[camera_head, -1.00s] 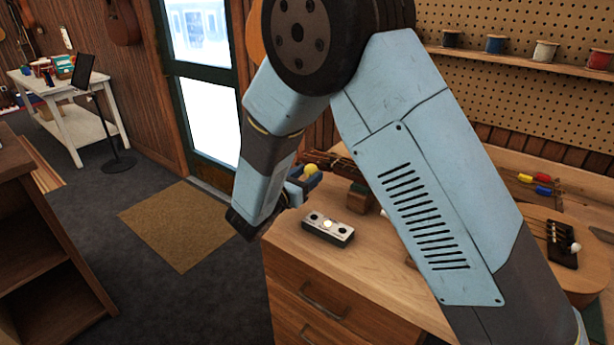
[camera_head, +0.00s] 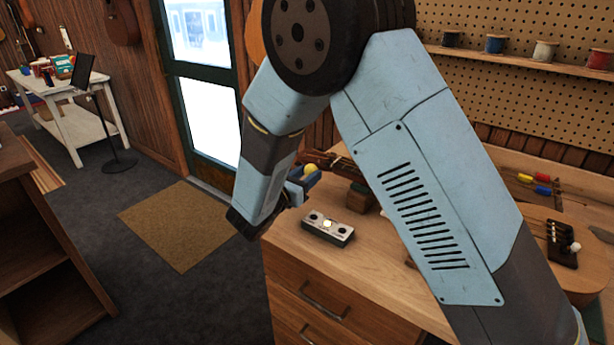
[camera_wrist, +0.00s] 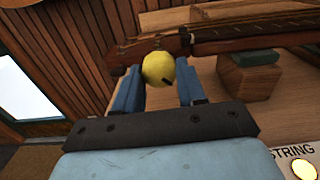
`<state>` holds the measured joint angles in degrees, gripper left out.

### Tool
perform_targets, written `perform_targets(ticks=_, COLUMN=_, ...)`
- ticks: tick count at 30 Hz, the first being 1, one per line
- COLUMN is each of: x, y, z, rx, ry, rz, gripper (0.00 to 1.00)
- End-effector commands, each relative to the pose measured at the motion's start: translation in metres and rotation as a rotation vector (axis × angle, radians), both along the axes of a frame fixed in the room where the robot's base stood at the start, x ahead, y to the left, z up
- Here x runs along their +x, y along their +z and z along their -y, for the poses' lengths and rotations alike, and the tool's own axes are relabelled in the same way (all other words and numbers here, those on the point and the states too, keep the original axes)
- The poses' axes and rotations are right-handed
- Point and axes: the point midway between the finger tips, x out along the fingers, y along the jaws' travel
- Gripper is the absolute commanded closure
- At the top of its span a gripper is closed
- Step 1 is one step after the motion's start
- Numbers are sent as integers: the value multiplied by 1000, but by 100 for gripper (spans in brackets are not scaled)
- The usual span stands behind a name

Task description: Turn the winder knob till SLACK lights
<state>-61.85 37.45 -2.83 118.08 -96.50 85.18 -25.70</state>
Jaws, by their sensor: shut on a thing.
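The winder knob is a yellow ball (camera_wrist: 159,69) with a dark mark on its side. My gripper (camera_wrist: 160,86) is shut on it, with a blue finger on either side. The knob (camera_head: 311,169) and my gripper (camera_head: 300,183) also show at the bench's back left in the head view. A small light-topped indicator box (camera_head: 328,227) lies on the bench in front. Its middle lamp glows pale yellow, between two dark round spots. The wrist view shows the glowing lamp (camera_wrist: 304,168) beside the printed word STRING. I cannot read SLACK anywhere.
An instrument neck (camera_wrist: 250,35) runs behind the knob, over a wooden block (camera_wrist: 250,78) with a green top. My arm hides much of the wooden bench (camera_head: 380,270). A ukulele body (camera_head: 530,235) lies at right. Open floor with a mat (camera_head: 180,225) is at left.

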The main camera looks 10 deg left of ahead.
Motion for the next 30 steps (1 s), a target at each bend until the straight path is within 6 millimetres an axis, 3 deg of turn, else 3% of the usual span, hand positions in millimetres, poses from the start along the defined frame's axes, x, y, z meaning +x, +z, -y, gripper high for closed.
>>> perform_targets(ticks=8, x=0, y=0, z=-1, rx=-137, ry=2, rz=-57, gripper=90)
perform_targets(ticks=30, x=-1, y=1, z=-1, rx=-776, ry=5, rz=-321, gripper=90)
